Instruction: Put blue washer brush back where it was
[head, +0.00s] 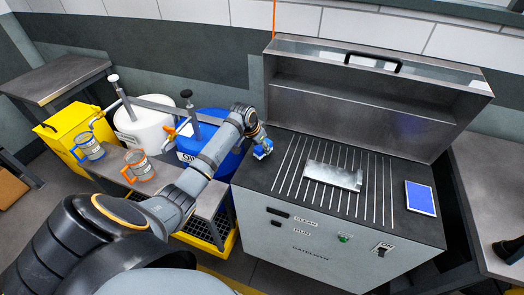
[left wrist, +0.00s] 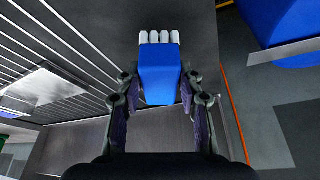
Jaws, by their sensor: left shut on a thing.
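The blue washer brush (left wrist: 159,75) has a blue block body and white bristles. In the left wrist view it sits between the fingers of my left gripper (left wrist: 157,95), which is shut on it, with the bristles pointing away from the gripper. In the head view my left gripper (head: 257,142) and the brush (head: 263,149) are at the left edge of the grey washer top (head: 260,182). I cannot tell whether the brush touches the top. My right gripper is not in view.
The washer lid (head: 375,85) stands open behind. A metal block (head: 333,176) and a blue pad (head: 421,198) lie on the washer top. Left stand a blue drum (head: 205,150), a white drum (head: 150,130), a yellow bin (head: 75,135) and two jugs (head: 90,147) (head: 139,164).

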